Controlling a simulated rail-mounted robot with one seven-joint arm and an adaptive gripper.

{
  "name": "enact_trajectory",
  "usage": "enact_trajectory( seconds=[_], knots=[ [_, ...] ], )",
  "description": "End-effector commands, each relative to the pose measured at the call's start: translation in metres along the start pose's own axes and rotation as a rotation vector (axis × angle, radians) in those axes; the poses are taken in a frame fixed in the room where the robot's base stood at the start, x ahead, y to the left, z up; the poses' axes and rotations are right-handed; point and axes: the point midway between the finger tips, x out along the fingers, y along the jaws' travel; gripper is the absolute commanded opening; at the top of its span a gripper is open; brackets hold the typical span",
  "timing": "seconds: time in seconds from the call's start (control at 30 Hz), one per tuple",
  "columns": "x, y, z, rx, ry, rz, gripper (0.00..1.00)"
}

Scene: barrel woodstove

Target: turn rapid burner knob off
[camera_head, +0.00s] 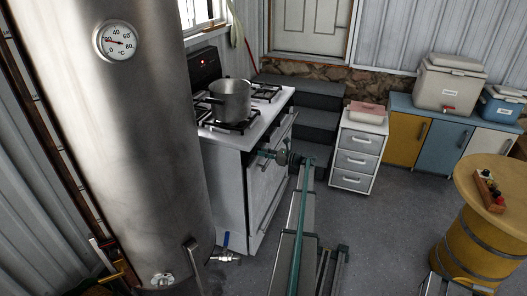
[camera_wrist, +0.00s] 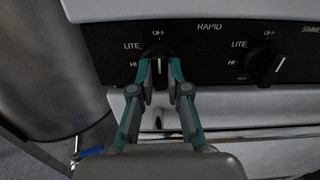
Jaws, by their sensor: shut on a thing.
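The rapid burner knob (camera_wrist: 157,49) is a black knob on the black front panel of the white stove (camera_head: 231,165). OFF is printed above it, LITE and HI to its left, and RAPID to its upper right. My gripper (camera_wrist: 159,68) is shut on this knob, one teal fingertip on each side. A short pale upright line shows between the fingertips. The fingers partly cover the knob, so its exact pointing is hard to tell. In the head view my gripper (camera_head: 267,154) is at the stove's front, and the knob is hidden there.
A second black knob (camera_wrist: 265,66) sits to the right, its white line tilted up and right. A steel pot (camera_head: 231,99) stands on the stove top. A tall steel tank (camera_head: 140,150) stands close at left. A white drawer unit (camera_head: 356,155) is at right, with open floor before it.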

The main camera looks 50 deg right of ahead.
Motion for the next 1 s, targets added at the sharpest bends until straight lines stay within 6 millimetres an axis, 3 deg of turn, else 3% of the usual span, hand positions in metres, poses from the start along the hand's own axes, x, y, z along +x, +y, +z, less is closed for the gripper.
enact_trajectory(
  seconds=[0.53, 0.57, 0.7, 1.0],
  knots=[
    [-0.0002, 0.0002, -0.0004, 0.027, 0.0, 0.0, 0.0],
    [-0.0002, 0.0002, -0.0004, 0.027, 0.0, 0.0, 0.2],
    [-0.0002, 0.0001, -0.0003, 0.026, 0.0, 0.0, 0.41],
    [-0.001, 0.0, -0.0001, 0.025, 0.0, 0.0, 0.41]
  ],
)
